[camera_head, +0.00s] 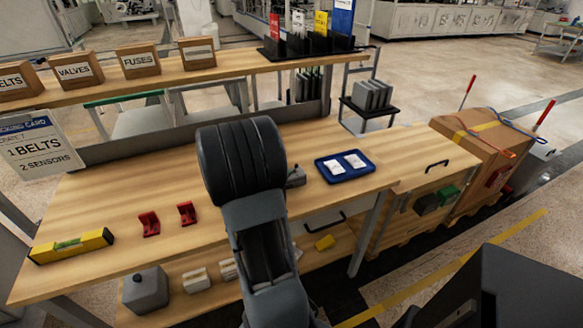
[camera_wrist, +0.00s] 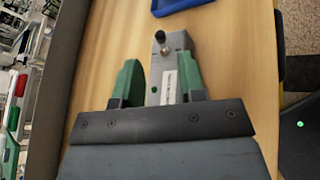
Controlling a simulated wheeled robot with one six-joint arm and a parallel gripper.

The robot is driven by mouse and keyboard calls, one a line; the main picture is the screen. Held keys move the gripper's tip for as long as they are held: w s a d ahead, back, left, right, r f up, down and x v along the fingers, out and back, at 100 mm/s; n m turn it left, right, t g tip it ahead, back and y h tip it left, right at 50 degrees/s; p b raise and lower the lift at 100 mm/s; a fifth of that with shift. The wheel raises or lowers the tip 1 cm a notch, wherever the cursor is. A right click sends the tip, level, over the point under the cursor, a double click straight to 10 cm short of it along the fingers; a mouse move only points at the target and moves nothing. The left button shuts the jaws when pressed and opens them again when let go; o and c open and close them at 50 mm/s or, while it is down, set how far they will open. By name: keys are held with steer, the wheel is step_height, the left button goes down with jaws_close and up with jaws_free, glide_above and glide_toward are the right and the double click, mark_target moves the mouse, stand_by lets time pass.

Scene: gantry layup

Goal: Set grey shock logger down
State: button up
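The grey shock logger (camera_wrist: 155,68) lies in the wrist view as a long grey body with a dark knob at its far end, a pale strip and a small green dot. My gripper (camera_wrist: 160,75) has its two green fingers apart on either side of it, and the right finger overlaps its edge. I cannot tell whether the fingers touch it. In the head view, part of the logger (camera_head: 297,177) shows at the workbench top, beside my dark wrist, which hides the fingers. Whether it rests on the wood (camera_head: 330,131) is unclear.
A blue tray (camera_head: 324,176) with two white packets sits just right of the logger. Two red brackets (camera_head: 149,224) and a yellow spirit level (camera_head: 72,246) lie to the left. A shelf with labelled boxes (camera_head: 80,69) runs behind.

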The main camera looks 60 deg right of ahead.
steer(key=a+r+m+t+y, duration=0.1)
steer(key=a+m+t+y, duration=0.2)
steer(key=a, duration=1.6)
steer(key=a+r+m+t+y, duration=0.2)
steer(key=a+m+y, duration=0.5)
steer(key=a, duration=1.1)
steer(key=t+y, duration=0.1)
steer(key=y, duration=0.2)
steer(key=shift+w+a+t, duration=0.15)
steer(key=shift+a+t, duration=0.2)
steer(key=shift+t, duration=0.05)
steer(key=shift+r, duration=0.1)
step_height(320, 180, up, 9)
steer(key=p, duration=0.7)
steer(key=shift+t+p, duration=0.3)
steer(key=shift+p, duration=0.1)
